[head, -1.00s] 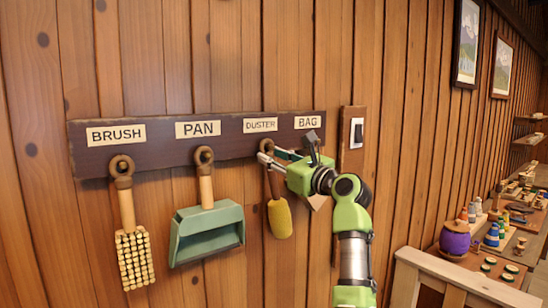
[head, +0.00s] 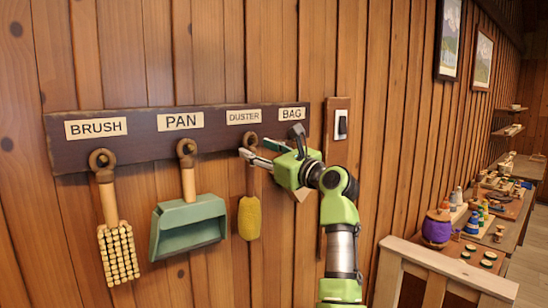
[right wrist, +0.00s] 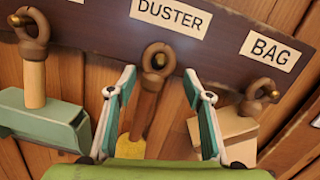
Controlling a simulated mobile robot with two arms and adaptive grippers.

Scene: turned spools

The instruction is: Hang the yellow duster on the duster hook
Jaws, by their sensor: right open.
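The yellow duster (head: 249,217) hangs head down below the DUSTER label on the dark rack board. Its ring is around the duster hook (right wrist: 158,58), as the right wrist view shows. The handle (right wrist: 143,112) hangs below the ring. My right gripper (head: 257,151) is open in front of the duster's upper end. In the right wrist view its two fingers (right wrist: 158,82) stand wide apart on either side of the hook and handle, with clear gaps. My left gripper is not in view.
The brush (head: 116,250) and green pan (head: 187,228) hang left of the duster. A pale object (right wrist: 222,128) hangs under the BAG label, close to my right finger. A light switch (head: 342,124) is right of the rack. A bench with a purple pot (head: 437,228) stands far right.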

